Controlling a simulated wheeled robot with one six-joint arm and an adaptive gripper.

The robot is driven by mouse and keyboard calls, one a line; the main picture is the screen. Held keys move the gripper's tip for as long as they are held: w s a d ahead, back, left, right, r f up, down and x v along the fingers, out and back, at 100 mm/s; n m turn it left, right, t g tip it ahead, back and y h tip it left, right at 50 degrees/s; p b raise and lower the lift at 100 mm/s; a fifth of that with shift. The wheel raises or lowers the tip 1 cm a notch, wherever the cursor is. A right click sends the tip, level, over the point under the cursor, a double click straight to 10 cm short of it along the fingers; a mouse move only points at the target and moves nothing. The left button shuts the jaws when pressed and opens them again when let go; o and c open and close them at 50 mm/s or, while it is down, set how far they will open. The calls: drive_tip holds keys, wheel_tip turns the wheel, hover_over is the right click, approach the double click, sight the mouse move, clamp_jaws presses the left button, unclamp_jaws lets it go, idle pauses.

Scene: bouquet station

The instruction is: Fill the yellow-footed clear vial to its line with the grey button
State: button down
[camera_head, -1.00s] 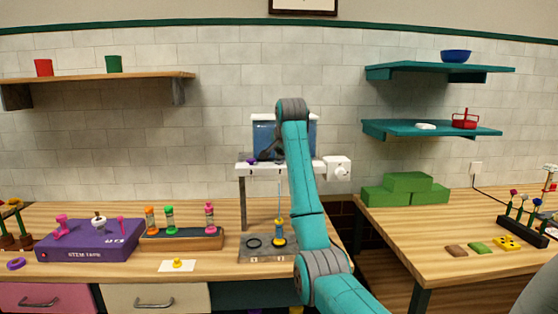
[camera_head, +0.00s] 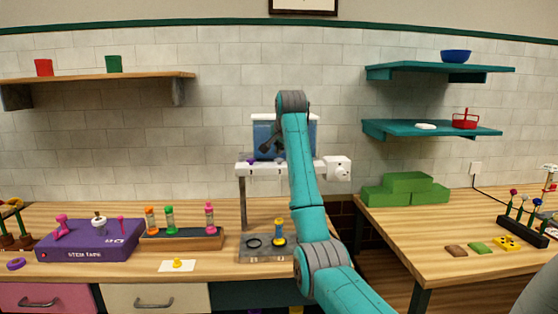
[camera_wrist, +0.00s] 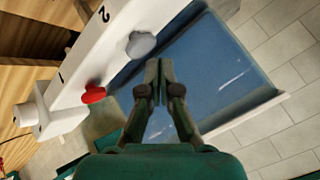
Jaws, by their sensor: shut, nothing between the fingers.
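The yellow-footed clear vial (camera_head: 278,232) stands upright on the right spot of the grey base below the dispenser (camera_head: 246,167). Its fill level and line are too small to read. The grey button (camera_wrist: 141,44) sits on the white dispenser ledge beside the number 2 in the wrist view. My gripper (camera_wrist: 158,80) is shut and empty, in front of the blue tank and apart from the grey button. In the head view my gripper (camera_head: 268,145) shows dark against the tank, left of my arm.
A red button (camera_wrist: 94,93) is near number 1 on the ledge. A white knob (camera_head: 337,168) is at the dispenser's right end. The base's left ring (camera_head: 254,243) is empty. A rack with several colourful vials (camera_head: 182,237) stands to the left.

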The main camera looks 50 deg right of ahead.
sight(280, 159)
drive_tip(key=shift+r, duration=0.15)
drive_tip(key=shift+r, duration=2.35)
drive_tip(key=shift+s, duration=0.1)
